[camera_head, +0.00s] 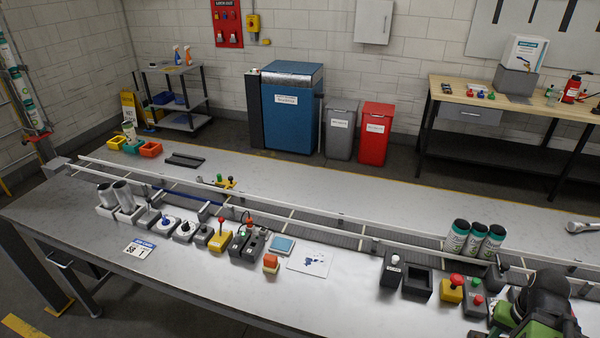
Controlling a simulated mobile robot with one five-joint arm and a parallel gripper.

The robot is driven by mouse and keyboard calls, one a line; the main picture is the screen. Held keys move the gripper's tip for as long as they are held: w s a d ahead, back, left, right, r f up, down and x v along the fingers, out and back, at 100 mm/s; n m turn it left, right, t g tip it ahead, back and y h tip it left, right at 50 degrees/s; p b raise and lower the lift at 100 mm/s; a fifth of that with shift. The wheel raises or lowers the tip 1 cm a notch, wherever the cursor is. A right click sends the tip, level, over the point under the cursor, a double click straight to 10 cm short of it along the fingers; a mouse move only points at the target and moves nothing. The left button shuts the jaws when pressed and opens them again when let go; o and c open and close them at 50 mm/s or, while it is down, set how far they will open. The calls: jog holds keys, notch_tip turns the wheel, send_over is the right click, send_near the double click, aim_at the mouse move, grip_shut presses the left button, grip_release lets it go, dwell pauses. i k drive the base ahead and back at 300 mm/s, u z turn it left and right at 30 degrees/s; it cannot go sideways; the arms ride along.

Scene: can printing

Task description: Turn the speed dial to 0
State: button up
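Two small boxes with white round faces and knobs stand in the row of controls on the left of the bench: a blue-knobbed dial (165,223) and a dark-knobbed dial (184,231). Their markings are too small to read, so I cannot tell which is the speed dial or where it points. A dark and green mechanism (540,308) at the lower right corner is cut off by the picture edge. It may be part of my arm. I cannot make out gripper fingers, and nothing of mine is near the two dials.
A yellow lever box (220,236) and a black switch box (246,243) stand right of the dials. A conveyor rail (330,221) runs behind. Several cans (472,239) and a red-button box (452,288) are at right. The bench front (190,280) is clear.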

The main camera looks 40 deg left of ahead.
aim_at(186, 226)
jog(key=u, duration=5.35)
jog(key=i, duration=0.1)
jog(key=z, duration=3)
jog(key=k, duration=0.9)
jog(key=z, duration=0.15)
jog(key=i, duration=0.9)
jog(key=u, duration=0.25)
jog(key=k, duration=0.45)
jog(key=z, duration=0.45)
jog(key=i, duration=1)
jog(key=u, duration=0.05)
